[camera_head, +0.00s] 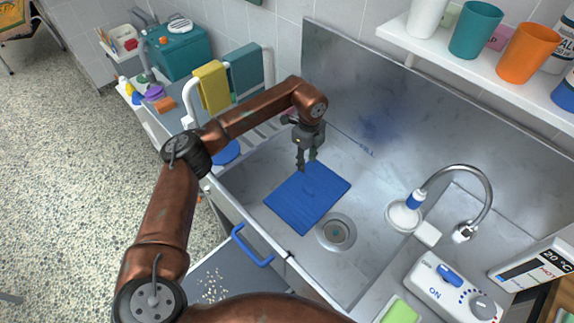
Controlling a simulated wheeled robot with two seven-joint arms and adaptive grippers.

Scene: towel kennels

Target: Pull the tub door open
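The metal tub (365,180) fills the middle of the view. Its door is the front wall panel (225,213), with a blue loop handle (252,246) on the outer side. The door looks in line with the tub's front edge. My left gripper (307,164) points down inside the tub, above the far edge of a blue mat (308,197). Its fingers are apart with nothing between them. It is well away from the handle, farther back in the tub. My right gripper is not in view.
A drain (336,232), shower head (404,215) and curved tap (490,195) lie to the right. A control box (452,288) sits front right. A cup shelf (470,62) overhangs the back right. Towels (213,86) hang on a left rail. A grey step (235,283) lies below the handle.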

